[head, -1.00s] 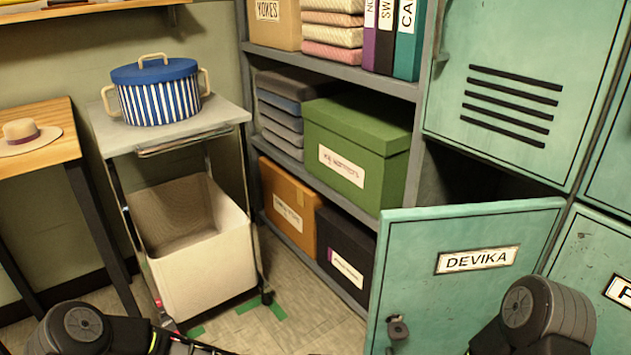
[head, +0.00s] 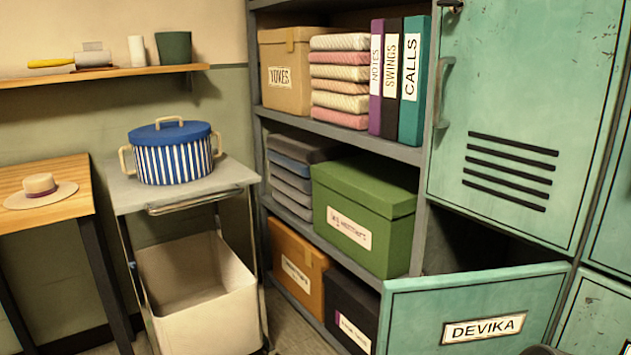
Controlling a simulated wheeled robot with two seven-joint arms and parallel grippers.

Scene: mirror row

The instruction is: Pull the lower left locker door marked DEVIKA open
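The teal locker door marked DEVIKA (head: 420,305) is at the lower right of the head view. It stands swung open, out from the locker front, and its left edge is free. A dark gap, the locker's inside (head: 465,247), shows above and behind it. The door's lower part and its latch are below the picture's edge. Only a small dark piece of what looks like my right arm shows at the bottom edge, right of the name plate. Neither gripper is in view, so I cannot see whether one touches the door.
The upper locker door (head: 510,110) is shut above the gap. A grey shelf unit (head: 345,138) with a green box (head: 365,215) stands left of the lockers. A trolley (head: 130,195) carries a blue striped pot (head: 172,155). A wooden table with a hat (head: 40,190) is far left.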

